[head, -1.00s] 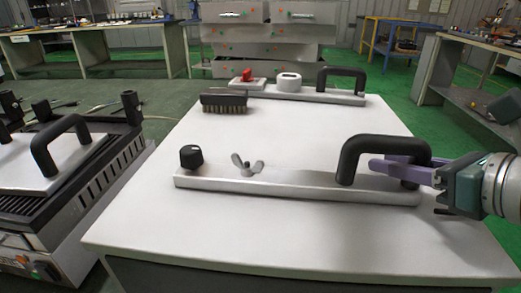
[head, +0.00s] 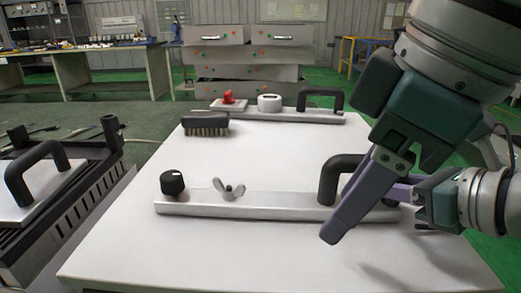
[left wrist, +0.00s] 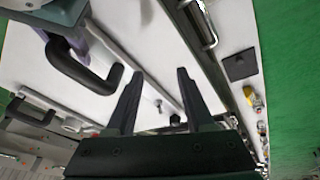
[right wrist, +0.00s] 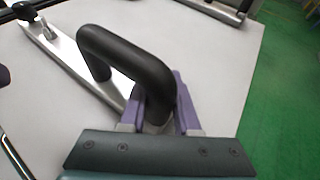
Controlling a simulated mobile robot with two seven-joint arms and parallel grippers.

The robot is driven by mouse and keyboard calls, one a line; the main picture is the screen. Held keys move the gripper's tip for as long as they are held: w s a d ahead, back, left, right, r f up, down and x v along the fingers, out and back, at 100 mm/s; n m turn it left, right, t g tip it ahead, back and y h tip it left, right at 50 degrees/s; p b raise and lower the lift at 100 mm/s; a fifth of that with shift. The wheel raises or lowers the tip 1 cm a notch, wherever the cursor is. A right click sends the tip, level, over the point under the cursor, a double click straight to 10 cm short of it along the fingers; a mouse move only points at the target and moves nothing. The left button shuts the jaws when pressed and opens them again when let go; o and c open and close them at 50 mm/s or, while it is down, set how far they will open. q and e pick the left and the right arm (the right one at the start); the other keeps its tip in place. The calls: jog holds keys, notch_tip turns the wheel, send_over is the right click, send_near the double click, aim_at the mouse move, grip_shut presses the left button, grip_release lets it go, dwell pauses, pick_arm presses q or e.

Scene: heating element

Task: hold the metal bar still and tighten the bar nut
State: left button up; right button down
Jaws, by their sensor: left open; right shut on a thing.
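The metal bar (head: 275,207) lies on the near part of the white table. It has a black knob (head: 172,182) at its left end, a grey wing-shaped bar nut (head: 229,190) beside it, and a black handle (head: 329,180) at its right end. My right gripper (head: 392,190) is shut on that handle, seen closely in the right wrist view (right wrist: 157,110). My left gripper (head: 340,222) is open and empty, above and in front of the handle, fingers slanting down and partly hiding it. The left wrist view shows its fingers apart (left wrist: 156,76), with the nut (left wrist: 158,104) in the background between them.
A grill (head: 95,180) is at the left. The table's middle (head: 260,155) is clear.

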aim_at(229, 190)
pick_arm(q)
jog(key=w+a+r+m+t+y, duration=0.3)
jog(key=a+y, duration=0.1)
jog(key=a, duration=0.1)
jog(key=x, duration=1.2)
jog(key=shift+w+r, duration=0.1)
jog(key=shift+w, duration=0.15)
jog(key=shift+c, duration=0.2)
